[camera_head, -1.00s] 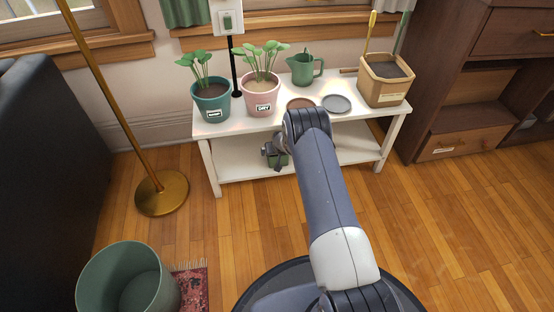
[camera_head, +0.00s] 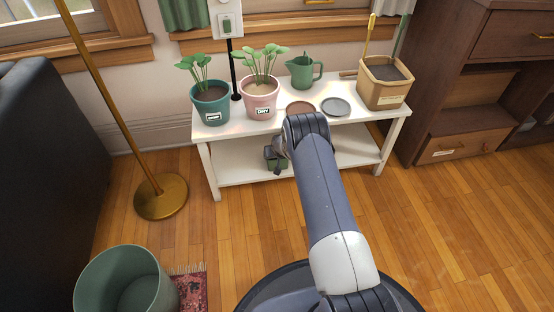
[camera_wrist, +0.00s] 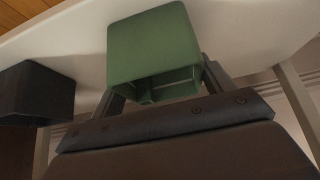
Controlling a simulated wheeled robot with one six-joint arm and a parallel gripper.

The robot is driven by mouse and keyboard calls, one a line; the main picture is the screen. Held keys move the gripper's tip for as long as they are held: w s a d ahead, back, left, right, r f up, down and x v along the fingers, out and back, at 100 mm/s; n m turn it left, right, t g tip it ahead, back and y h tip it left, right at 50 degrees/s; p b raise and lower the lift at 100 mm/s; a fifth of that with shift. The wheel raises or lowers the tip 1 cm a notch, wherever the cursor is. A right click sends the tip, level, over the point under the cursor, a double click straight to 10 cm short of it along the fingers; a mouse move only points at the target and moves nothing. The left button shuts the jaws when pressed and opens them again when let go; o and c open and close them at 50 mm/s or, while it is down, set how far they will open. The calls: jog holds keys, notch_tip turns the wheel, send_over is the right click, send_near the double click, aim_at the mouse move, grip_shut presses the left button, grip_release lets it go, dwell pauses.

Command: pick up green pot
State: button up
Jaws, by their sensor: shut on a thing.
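A small square green pot (camera_wrist: 153,45) fills the top middle of the wrist view, its open side facing the camera. My gripper (camera_wrist: 163,88) has one finger on each side of it and is shut on it. In the head view the gripper is by the lower shelf of a white bench (camera_head: 235,172), partly hidden by my arm. The held pot is small and unclear there, so I cannot tell whether it touches the shelf.
A dark square pot (camera_wrist: 36,92) is at the left of the wrist view. On the bench top stand a teal plant pot (camera_head: 211,107), a pink plant pot (camera_head: 261,103), a green jug (camera_head: 303,71) and a tan planter (camera_head: 386,88). A lamp base (camera_head: 161,197) stands left.

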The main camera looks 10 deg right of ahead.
jog(key=shift+r+p, duration=0.25)
jog(key=shift+p, duration=0.05)
